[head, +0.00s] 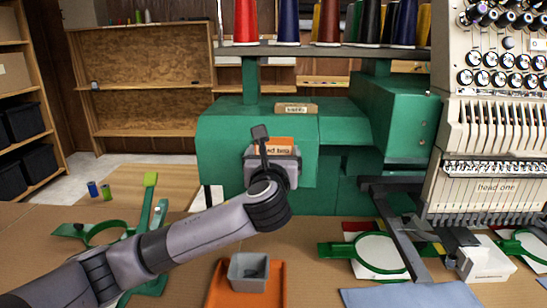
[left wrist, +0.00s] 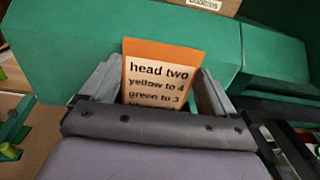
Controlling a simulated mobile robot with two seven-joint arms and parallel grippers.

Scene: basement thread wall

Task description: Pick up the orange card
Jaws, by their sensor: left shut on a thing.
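My left gripper (head: 273,158) is shut on the orange card (head: 271,142), in front of the green machine body. In the left wrist view the card (left wrist: 158,72) stands upright between the two grey fingers. Its pale face reads "head two", "yellow to 4", "green to 3"; the lines below are hidden by the gripper body. My right gripper is not in view.
The green machine (head: 226,138) is behind the gripper, with a small cardboard box (head: 296,108) on it and thread cones above. On the table are an orange tray (head: 217,290) with a grey bin (head: 249,272), green hoops (head: 376,254), a white box (head: 485,262) and blue cloth (head: 410,296).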

